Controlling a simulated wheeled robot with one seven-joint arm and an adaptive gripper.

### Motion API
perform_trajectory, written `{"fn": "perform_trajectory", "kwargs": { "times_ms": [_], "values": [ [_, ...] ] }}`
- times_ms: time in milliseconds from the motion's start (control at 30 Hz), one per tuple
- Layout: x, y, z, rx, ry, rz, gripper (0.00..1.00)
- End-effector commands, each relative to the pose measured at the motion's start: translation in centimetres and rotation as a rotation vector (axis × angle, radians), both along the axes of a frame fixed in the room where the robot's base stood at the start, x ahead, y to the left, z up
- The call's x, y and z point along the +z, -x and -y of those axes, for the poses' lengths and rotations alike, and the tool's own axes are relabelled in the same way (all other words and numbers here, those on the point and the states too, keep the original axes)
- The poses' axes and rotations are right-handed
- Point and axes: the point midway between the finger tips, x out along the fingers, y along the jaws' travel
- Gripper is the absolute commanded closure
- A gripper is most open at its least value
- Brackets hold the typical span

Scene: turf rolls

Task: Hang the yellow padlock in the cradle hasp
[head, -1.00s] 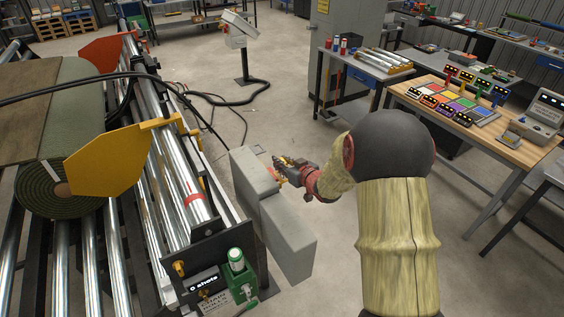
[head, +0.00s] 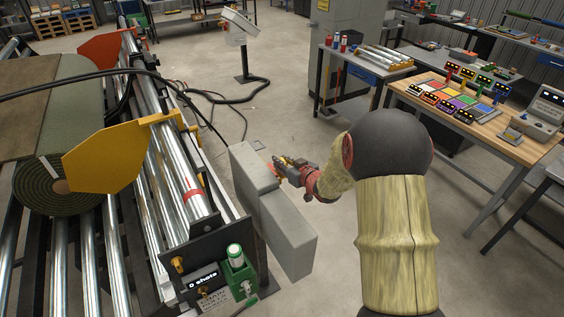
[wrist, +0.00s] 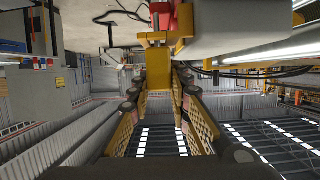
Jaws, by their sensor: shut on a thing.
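My gripper (head: 281,164) is at the side of the grey box, near a small orange-red part (head: 277,171). In the wrist view my gripper (wrist: 160,75) has its two fingers closed on the yellow padlock (wrist: 158,65). The padlock's body shows between the fingertips; in the head view it is too small to make out clearly. A red part (wrist: 163,16) shows just beyond the padlock in the wrist view and may be the cradle hasp. I cannot tell whether the shackle is through it.
The grey box (head: 255,178) and a second grey housing (head: 290,238) stand close to my gripper. The roller cradle with a turf roll (head: 35,195) and yellow plate (head: 110,158) is at left. A wooden bench (head: 500,142) is at right. Open floor lies between.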

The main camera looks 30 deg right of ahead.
Motion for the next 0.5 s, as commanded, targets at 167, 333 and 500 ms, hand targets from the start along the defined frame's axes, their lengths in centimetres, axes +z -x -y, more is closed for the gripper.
{"fn": "perform_trajectory", "kwargs": {
  "times_ms": [167, 333, 500],
  "values": [
    [-0.45, -0.02, 0.01, 0.0, 0.0, 0.001, 1.0],
    [-0.38, -0.02, 0.01, 0.0, 0.0, 0.001, 0.73],
    [-0.4, -0.01, 0.01, 0.0, 0.0, 0.0, 0.64]
  ]
}}
